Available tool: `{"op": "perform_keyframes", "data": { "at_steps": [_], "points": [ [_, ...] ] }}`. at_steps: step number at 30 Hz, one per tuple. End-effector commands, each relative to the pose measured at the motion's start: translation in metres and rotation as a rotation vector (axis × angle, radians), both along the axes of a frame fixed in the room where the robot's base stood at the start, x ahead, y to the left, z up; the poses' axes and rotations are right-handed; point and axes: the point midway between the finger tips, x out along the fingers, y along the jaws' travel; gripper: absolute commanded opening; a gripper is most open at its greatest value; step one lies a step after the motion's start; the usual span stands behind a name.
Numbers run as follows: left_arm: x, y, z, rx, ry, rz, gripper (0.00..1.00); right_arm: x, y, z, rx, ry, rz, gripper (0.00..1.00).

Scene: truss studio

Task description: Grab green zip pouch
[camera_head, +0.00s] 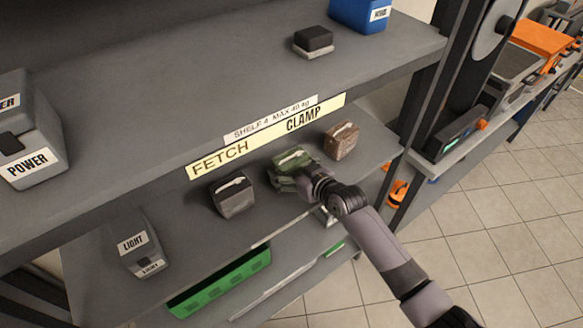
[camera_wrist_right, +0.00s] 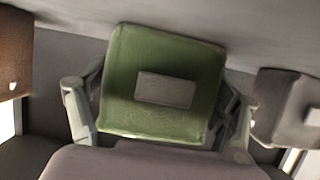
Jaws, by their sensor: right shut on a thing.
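The green zip pouch (camera_head: 294,158) is on the middle shelf, under the yellow label strip, between a dark grey pouch and a brown pouch. In the right wrist view the green pouch (camera_wrist_right: 165,84) fills the centre, with a grey patch on its face. My right gripper (camera_head: 302,179) reaches it from the front right and partly covers it. In the wrist view its fingers (camera_wrist_right: 160,115) are shut on the pouch, one on each side. The pouch's underside is hidden, so I cannot tell if it touches the shelf. My left gripper is not in view.
The dark grey pouch (camera_head: 232,194) stands to the left and the brown pouch (camera_head: 341,140) to the right, both close by. The upper shelf (camera_head: 200,90) overhangs behind the label strip. A green crate (camera_head: 222,283) sits below. Tiled floor is open at the right.

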Motion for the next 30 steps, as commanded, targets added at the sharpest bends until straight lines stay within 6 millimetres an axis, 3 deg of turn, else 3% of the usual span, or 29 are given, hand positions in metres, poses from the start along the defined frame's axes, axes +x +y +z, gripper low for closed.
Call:
{"op": "perform_keyframes", "data": {
  "at_steps": [3,12,24,30],
  "points": [
    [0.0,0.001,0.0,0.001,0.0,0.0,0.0,0.0,0.0,0.0,-0.001,-0.001,0.0,0.47],
    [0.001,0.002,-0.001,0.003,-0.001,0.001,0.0,0.001,0.0,0.007,0.002,-0.005,0.0,0.46],
    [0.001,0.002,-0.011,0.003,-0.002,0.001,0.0,0.001,0.0,0.079,0.002,-0.008,0.001,0.46],
    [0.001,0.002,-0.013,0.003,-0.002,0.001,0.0,0.001,0.0,0.099,0.001,-0.003,0.0,0.46]
  ]
}}
